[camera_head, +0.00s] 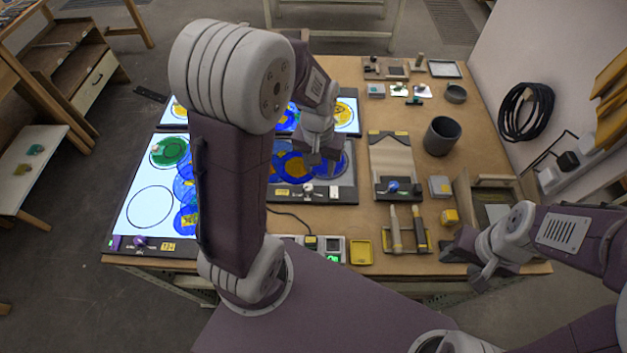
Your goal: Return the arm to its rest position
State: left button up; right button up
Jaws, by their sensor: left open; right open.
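My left arm rises in front of the table and bends over it. Its gripper (322,160) hangs above the dark panel (342,190) with blue and yellow painted circles, and it is open. The panel's far part is hidden behind the arm. I cannot tell whether the fingertips touch the panel. My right arm comes in from the lower right. Its gripper (474,262) is open and empty near the table's front right edge, beside the yellow block (449,217).
A lit panel (147,200) with green and blue circles lies at the left. A tool tray (404,240), a sliding board (393,160) and a dark cup (441,135) stand to the right. A black cable coil (526,111) hangs on the right wall.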

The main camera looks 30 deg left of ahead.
pick_arm(q)
jog(key=s+d+f+m, duration=0.1)
jog(key=s+d, duration=0.1)
jog(key=s, duration=0.6)
jog(key=shift+f+m+b, duration=0.3)
